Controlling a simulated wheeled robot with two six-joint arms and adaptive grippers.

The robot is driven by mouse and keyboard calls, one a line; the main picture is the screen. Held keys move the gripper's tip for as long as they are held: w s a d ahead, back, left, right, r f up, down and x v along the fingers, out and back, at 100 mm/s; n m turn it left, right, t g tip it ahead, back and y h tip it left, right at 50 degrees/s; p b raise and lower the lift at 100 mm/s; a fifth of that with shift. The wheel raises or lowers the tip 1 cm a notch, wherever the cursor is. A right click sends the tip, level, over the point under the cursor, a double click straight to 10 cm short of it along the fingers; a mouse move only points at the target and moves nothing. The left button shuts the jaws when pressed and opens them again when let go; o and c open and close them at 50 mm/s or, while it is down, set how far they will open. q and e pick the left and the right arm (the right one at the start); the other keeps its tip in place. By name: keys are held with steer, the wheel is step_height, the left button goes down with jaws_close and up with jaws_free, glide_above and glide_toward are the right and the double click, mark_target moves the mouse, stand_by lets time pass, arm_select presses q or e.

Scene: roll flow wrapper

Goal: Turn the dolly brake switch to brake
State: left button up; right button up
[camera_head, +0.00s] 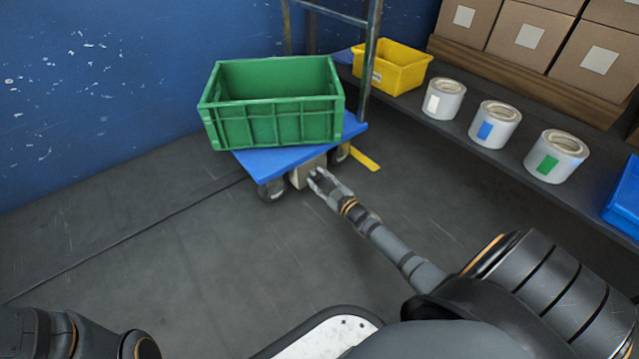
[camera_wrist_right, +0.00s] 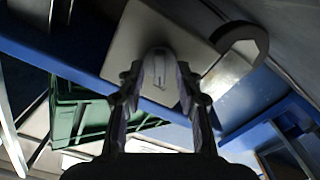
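The dolly (camera_head: 265,165) has a blue deck on dark casters and stands by the wall. A beige-grey box (camera_head: 301,174) sits under its near edge; its face also shows in the right wrist view (camera_wrist_right: 195,48). A pale, rounded switch handle (camera_wrist_right: 158,72) stands out from that face. My right gripper (camera_head: 320,178) is at the box. In the right wrist view its two fingers (camera_wrist_right: 160,88) lie on either side of the handle, very close to it. Whether they press on it is unclear. The switch's markings are not readable. My left gripper is out of view.
A green crate (camera_head: 275,118) rests on the dolly, with a metal frame (camera_head: 370,55) behind. A shelf (camera_head: 455,140) at right holds a yellow bin (camera_head: 400,72), several white rolls (camera_head: 495,124) and a blue bin (camera_head: 627,198). The floor (camera_head: 150,260) in front is clear.

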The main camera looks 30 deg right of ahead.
jaws_close()
steer(key=shift+r, duration=0.1)
stand_by(0.3)
steer(key=shift+r+m+p, duration=0.1)
steer(key=shift+m+p, duration=0.75)
steer(key=shift+m, duration=0.25)
steer(key=m+p, duration=0.1)
steer(key=m, duration=0.1)
steer(key=shift+d+m, duration=0.1)
steer(key=shift+m, duration=0.2)
steer(key=m+p, duration=0.1)
steer(key=m, duration=0.2)
steer(key=shift+p, duration=0.4)
steer(key=shift+d+f+m+p, duration=0.1)
steer(key=shift+m+p, duration=0.15)
steer(key=shift+m, duration=0.8)
steer(key=shift+d+f+m+p, duration=0.1)
steer(key=shift+m+p, duration=0.1)
steer(key=shift+m, duration=0.85)
